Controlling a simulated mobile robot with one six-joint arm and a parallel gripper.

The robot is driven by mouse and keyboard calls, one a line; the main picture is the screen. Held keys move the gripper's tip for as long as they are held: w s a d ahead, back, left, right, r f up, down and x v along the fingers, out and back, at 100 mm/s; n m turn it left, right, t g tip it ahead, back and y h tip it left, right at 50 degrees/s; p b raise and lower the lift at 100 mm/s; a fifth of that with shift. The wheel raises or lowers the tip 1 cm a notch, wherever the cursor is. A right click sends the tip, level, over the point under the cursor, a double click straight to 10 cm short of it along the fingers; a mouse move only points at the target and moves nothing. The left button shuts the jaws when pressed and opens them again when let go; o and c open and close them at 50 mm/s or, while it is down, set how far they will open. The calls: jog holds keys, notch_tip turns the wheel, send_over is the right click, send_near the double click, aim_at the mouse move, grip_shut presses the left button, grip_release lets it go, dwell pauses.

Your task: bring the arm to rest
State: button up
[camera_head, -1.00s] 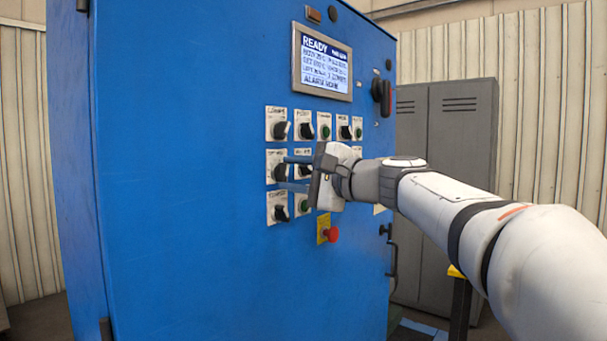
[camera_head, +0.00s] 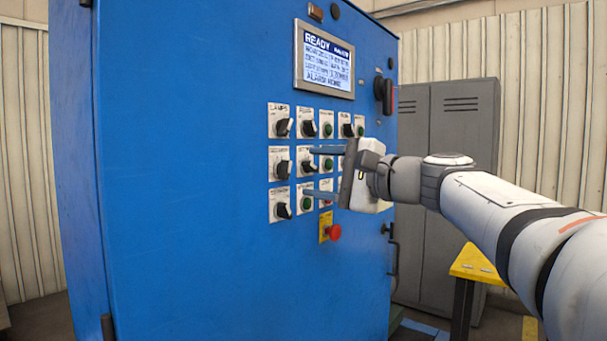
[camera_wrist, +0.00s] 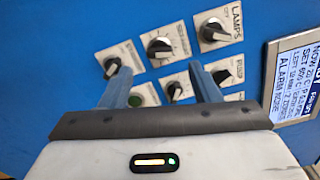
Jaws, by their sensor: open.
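My gripper (camera_head: 318,172) is open and empty in front of the blue control cabinet (camera_head: 190,180). Its two blue-grey fingers point at the rows of knobs and buttons, and no knob sits between them in a grip. In the wrist view the fingers (camera_wrist: 163,88) stand apart, with the LAMPS knob (camera_wrist: 212,30) and other knobs beyond them. The arm reaches in from the right in the head view. The gripper covers some of the panel's right-hand controls.
A display (camera_head: 324,60) reading READY is above the knobs. A red emergency button (camera_head: 333,231) sits low on the panel. Grey lockers (camera_head: 445,180) stand behind at right. A yellow-topped stand (camera_head: 475,263) is beneath the arm.

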jog(key=shift+v, duration=0.95)
jog(key=s+f+n+g+h+p, duration=0.2)
jog(key=s+f+g+h+p, duration=0.15)
jog(key=f, duration=0.75)
jog(key=s+d+f+n+g+h+p, duration=0.2)
jog(key=s+d+f+n+h+p, duration=0.1)
jog(key=s+f, duration=0.5)
jog(key=s+d+f+n+g+h+p, duration=0.3)
jog(key=s+d+f+n+h, duration=0.2)
jog(key=f, duration=0.8)
jog(key=s+d+h, duration=0.2)
jog(key=s+d, duration=0.1)
jog(key=s, duration=0.1)
jog(key=shift+s+f+n+h, duration=0.3)
jog(key=shift+h, duration=0.05)
jog(key=shift+c, duration=0.3)
